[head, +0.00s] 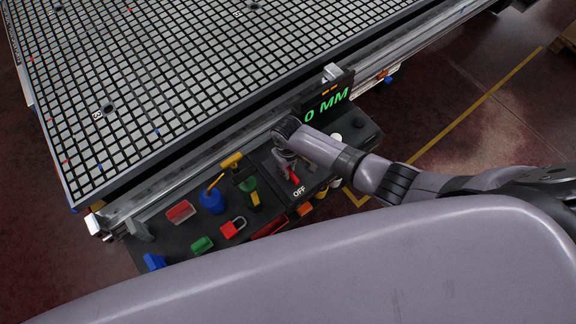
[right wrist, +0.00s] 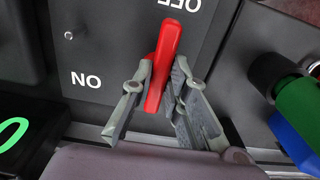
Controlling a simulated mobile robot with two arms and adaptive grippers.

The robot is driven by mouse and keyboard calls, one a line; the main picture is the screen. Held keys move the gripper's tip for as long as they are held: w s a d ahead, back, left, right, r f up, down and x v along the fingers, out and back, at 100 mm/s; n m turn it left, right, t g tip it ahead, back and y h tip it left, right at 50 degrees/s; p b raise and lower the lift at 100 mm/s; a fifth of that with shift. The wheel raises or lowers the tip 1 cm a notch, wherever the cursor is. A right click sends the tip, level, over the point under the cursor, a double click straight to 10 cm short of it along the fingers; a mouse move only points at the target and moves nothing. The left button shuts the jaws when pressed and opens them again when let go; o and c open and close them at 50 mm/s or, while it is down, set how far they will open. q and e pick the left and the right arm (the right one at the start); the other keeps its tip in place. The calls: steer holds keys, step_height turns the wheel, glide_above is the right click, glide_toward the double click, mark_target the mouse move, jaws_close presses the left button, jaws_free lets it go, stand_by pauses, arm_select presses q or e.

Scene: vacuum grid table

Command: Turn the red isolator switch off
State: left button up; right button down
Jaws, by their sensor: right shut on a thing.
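The red isolator switch handle (right wrist: 163,65) stands on a dark plate (right wrist: 215,28) with white ON and OFF lettering. In the right wrist view the lettering is upside down; the handle's far end points up toward OFF, and ON lies to its left. In the head view the red handle (head: 294,178) shows just above the OFF label. My right gripper (right wrist: 160,88) is shut on the handle, one finger on each side; in the head view its fingers (head: 285,163) partly cover the switch. My left gripper is not in view.
On the dark shelf left of the switch are a red padlock (head: 232,227), a blue item (head: 212,201), a green block (head: 201,244) and a yellow-handled item (head: 231,161). A green-lit display (head: 327,103) stands behind my right arm. The grid table (head: 190,70) lies beyond.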

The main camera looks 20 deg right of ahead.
stand_by(0.4)
steer(key=c, duration=1.6)
jaws_free()
steer(key=shift+o, duration=0.2)
steer(key=shift+r, duration=0.1)
step_height(320, 180, up, 12)
